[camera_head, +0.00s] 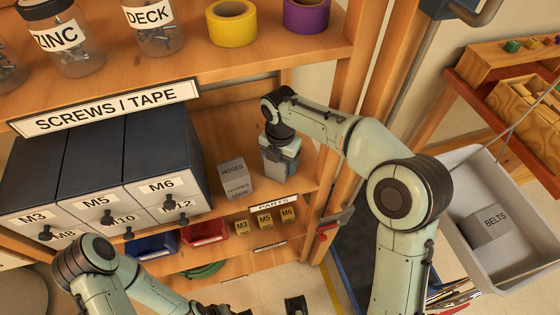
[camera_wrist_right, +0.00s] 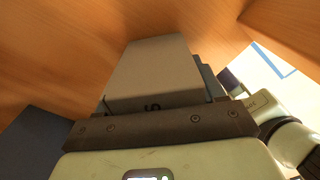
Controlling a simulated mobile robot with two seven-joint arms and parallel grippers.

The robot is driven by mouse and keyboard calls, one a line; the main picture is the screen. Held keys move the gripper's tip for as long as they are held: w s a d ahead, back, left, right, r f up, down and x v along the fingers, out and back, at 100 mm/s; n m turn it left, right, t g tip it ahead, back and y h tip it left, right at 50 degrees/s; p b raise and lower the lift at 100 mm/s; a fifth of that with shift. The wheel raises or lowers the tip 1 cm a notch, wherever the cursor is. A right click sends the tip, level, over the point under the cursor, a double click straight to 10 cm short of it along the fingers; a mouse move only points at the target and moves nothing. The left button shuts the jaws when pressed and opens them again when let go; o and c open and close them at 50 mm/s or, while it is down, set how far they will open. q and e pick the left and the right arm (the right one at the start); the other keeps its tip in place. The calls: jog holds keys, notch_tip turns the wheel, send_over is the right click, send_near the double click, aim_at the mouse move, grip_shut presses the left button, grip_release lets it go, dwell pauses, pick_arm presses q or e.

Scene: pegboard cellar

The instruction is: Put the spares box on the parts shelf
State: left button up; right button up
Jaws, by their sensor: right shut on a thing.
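The parts shelf (camera_head: 215,207) is the wooden middle shelf with a PARTS label on its front edge. My right gripper (camera_head: 279,160) reaches into its right end, beside a grey box labelled HOSES. It is shut on a grey box (camera_wrist_right: 155,72), which I take as the spares box; only part of a letter shows on it in the right wrist view. In the head view the gripper largely hides this box, and whether it touches the shelf I cannot tell. My left arm is at the lower left; its gripper (camera_head: 215,309) is cut off by the bottom edge.
The HOSES box (camera_head: 236,178) stands left of my right gripper. Grey drawers (camera_head: 100,165) fill the shelf's left side. The upper shelf (camera_head: 200,60) with jars and tape overhangs it. A wooden post (camera_head: 350,100) bounds the right.

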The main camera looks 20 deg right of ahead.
jog(key=shift+f, duration=0.1)
jog(key=shift+f, duration=0.1)
jog(key=o, duration=1.1)
jog(key=shift+o, duration=0.2)
notch_tip(320, 180, up, 8)
jog(key=shift+f+p, duration=0.1)
jog(key=shift+p, duration=0.6)
